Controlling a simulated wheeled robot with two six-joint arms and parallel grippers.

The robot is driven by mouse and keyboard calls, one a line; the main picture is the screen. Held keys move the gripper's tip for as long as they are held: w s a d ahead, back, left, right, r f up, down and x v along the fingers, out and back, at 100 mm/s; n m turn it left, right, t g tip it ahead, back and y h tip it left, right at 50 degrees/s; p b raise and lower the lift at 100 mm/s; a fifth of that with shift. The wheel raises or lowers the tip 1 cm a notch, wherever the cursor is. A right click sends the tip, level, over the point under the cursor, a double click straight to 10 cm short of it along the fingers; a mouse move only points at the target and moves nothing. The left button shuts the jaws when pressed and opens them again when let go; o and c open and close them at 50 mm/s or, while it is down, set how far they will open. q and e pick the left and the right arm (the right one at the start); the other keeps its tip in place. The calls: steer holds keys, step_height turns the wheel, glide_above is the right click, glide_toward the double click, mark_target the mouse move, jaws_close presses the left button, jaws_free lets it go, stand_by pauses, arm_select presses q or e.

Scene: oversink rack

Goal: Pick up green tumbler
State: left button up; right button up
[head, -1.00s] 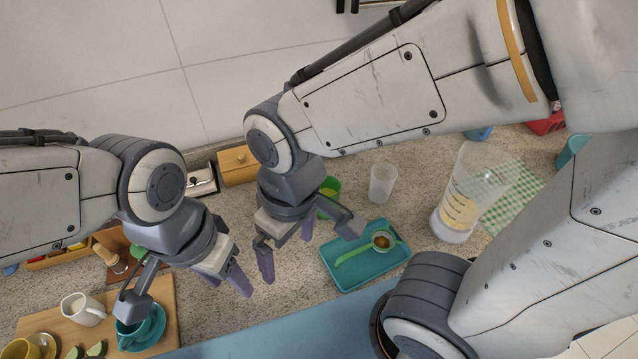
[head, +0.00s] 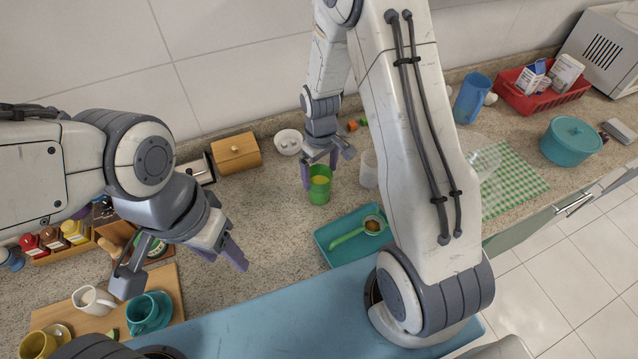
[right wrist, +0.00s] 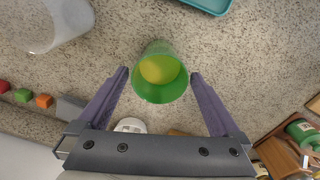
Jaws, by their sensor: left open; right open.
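The green tumbler (head: 319,188) stands upright on the speckled counter, with something yellow inside. It also shows in the right wrist view (right wrist: 160,76), just ahead of and between the fingers. My right gripper (head: 320,172) is open at the tumbler, on its back side in the head view. In the right wrist view its two purple fingers (right wrist: 160,80) are spread, one on each side of the tumbler's near part, with small gaps. My left gripper (head: 185,268) is open and empty, above the counter near the wooden board at the left.
A clear cup (head: 369,168) stands right of the tumbler, partly behind my right arm. A teal tray (head: 330,262) with a green-handled strainer lies in front. The wooden board (head: 180,296) holds cups.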

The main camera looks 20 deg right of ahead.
mark_target(321, 175)
step_height(321, 175, down, 5)
steer(key=shift+r+p, duration=0.1)
steer(key=shift+p, duration=1.1)
steer(key=shift+w+f, duration=0.1)
steer(key=shift+f, duration=0.35)
steer(key=c, duration=1.1)
steer(key=shift+r, duration=0.1)
